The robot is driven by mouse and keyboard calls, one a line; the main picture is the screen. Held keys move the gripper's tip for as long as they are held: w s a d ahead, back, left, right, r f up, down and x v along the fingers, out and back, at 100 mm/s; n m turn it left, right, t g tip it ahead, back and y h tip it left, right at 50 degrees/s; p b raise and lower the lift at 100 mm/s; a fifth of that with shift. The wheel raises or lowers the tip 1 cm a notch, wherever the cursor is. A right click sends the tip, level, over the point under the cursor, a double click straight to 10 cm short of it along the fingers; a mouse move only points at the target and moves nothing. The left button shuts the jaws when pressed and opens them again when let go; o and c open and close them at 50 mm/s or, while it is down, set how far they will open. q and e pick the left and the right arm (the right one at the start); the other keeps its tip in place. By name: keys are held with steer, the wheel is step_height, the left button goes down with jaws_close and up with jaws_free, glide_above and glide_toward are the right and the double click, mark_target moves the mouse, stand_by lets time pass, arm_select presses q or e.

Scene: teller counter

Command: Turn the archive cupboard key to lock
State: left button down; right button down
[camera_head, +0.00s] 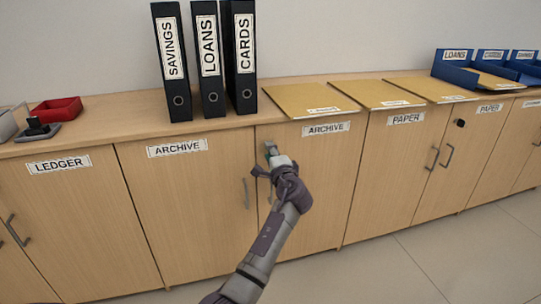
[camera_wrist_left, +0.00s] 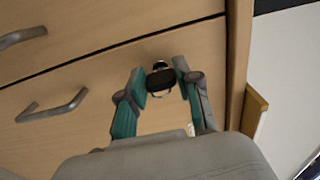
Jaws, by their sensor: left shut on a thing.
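The archive cupboard has two light wooden doors with ARCHIVE labels, a left door (camera_head: 185,215) and a right door (camera_head: 325,190). My left gripper (camera_head: 270,157) is at the upper left of the right door, near the seam. In the left wrist view my left gripper (camera_wrist_left: 162,80) is shut on the dark head of the key (camera_wrist_left: 159,79), with one finger on each side. A round metal part shows just behind the key head at the door. In the head view the gripper hides the key. My right gripper is not in view.
Black binders (camera_head: 209,60) stand on the counter above, with flat tan folders (camera_head: 310,98) to their right. A bar handle (camera_head: 246,193) is on the left archive door. Another dark key (camera_head: 460,123) is on a PAPER door. The floor in front is clear.

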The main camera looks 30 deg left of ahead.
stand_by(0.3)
arm_select(q)
steer(key=c, duration=0.8)
jaws_free()
steer(key=v, duration=1.2)
